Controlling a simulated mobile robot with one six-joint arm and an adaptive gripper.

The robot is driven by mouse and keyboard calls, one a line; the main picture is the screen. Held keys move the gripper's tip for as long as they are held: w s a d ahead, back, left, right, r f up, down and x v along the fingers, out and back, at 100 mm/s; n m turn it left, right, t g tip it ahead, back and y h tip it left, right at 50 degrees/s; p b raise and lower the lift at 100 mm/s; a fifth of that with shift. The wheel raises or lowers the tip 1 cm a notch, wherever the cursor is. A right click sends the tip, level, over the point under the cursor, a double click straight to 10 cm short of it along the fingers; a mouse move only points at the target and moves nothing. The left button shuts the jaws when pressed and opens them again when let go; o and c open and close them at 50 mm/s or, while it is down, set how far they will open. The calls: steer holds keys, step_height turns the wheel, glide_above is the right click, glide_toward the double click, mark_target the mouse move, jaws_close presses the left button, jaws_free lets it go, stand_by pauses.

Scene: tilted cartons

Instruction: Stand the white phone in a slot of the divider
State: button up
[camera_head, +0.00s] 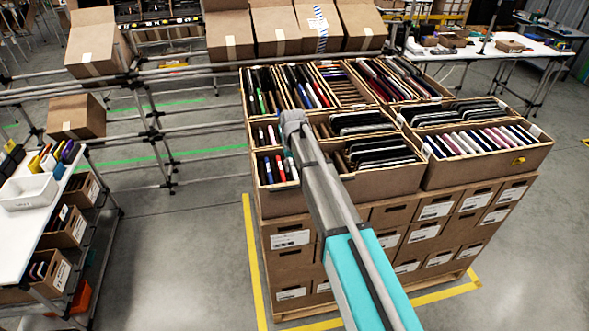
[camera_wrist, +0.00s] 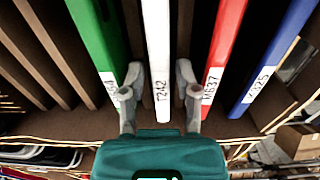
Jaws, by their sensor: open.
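The white phone (camera_wrist: 157,50), labelled T242, stands on edge between brown dividers in a carton in the wrist view. My gripper (camera_wrist: 158,78) is open, with one finger on each side of the white phone's near end. Gaps show between the fingers and the phone. A green phone (camera_wrist: 97,35) stands to the left, a red one (camera_wrist: 226,40) and a blue one (camera_wrist: 275,55) to the right. In the head view my arm reaches over the front-left carton (camera_head: 272,187); my fingertips are hidden there. Upright coloured items (camera_head: 58,156) stand in a row on the left table; their divider is not clear.
Cartons full of upright phones sit around my arm on a stack of boxes (camera_head: 440,215). A white bin (camera_head: 30,204) stands on the white left table (camera_head: 22,250). A pipe rack with tilted cartons (camera_head: 92,45) runs behind. The floor between table and stack is clear.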

mark_target(292, 165)
stand_by(0.3)
jaws_close()
stand_by(0.3)
steer(key=shift+r, duration=0.1)
step_height(292, 165, up, 8)
steer(key=p, duration=0.8)
steer(key=shift+w+a+r, duration=0.1)
stand_by(0.6)
